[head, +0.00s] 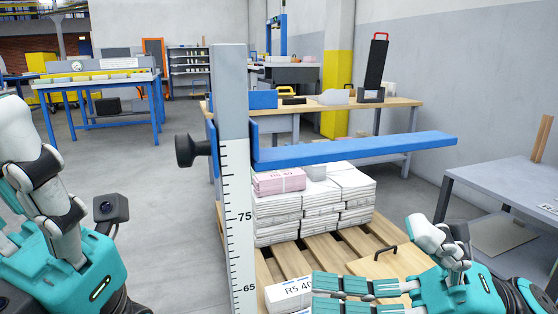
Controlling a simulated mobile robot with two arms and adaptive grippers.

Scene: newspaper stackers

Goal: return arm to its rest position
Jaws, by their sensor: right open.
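My right gripper (316,292) is at the bottom right. Its teal and white fingers point left, apart and empty, in front of the pallet and the white bundle labelled "RS 40" (287,293). They overlap this bundle's right end in the picture; I cannot tell whether they touch it. My left arm comes in at the left edge, its teal gripper body (80,270) low in the picture, clear of the post and pallet. Only parts of the left fingers show at the left edge, and their tips are out of view.
A white measuring post (236,180) with a blue crossbar (360,148) and dark knob (185,151) stands ahead. Behind it, stacked paper bundles (340,205), one pink (278,181), lie on a wooden pallet (325,247). A grey table (495,185) stands right. Floor left is clear.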

